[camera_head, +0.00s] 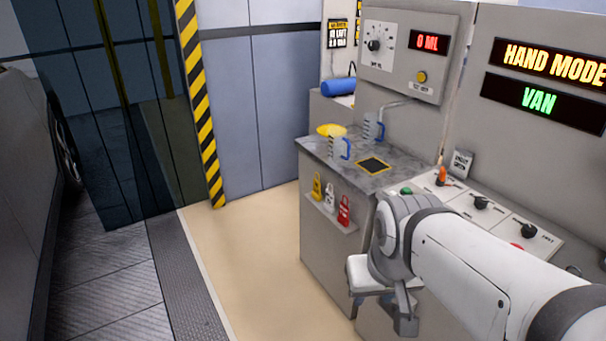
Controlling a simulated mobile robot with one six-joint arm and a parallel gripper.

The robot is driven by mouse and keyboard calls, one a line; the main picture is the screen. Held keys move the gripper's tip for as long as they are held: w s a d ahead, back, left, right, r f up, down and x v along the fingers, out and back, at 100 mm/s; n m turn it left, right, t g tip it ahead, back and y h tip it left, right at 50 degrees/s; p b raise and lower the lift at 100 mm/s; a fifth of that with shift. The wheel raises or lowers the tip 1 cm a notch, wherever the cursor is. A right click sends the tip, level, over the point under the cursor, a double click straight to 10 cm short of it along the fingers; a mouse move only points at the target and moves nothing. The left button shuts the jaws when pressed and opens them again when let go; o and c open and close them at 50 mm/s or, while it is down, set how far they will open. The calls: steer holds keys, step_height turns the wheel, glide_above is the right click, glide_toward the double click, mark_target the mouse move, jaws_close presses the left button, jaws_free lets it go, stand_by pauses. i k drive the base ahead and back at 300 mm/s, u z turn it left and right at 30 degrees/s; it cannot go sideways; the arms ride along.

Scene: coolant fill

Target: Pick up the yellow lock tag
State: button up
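The yellow lock tag (317,187) hangs at the left end of a small rack on the side of the grey cabinet (325,240). A white tag (329,199) and a red tag (344,211) hang to its right, in the same row. My gripper (404,312) is lower and to the right of the tags in the picture, apart from them. It points downward, partly hidden by my own arm. I see no thing held in it, but its finger gap is not clear.
On the cabinet top stand a yellow funnel-like piece (331,130), clear jugs with blue handles (346,149) and a dark square pad (373,165). A control panel with knobs (481,203) is behind my arm. The beige floor (250,250) left of the cabinet is clear.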

mark_target(316, 194)
steer(key=u, duration=0.4)
steer(key=i, duration=1.5)
steer(key=u, duration=0.35)
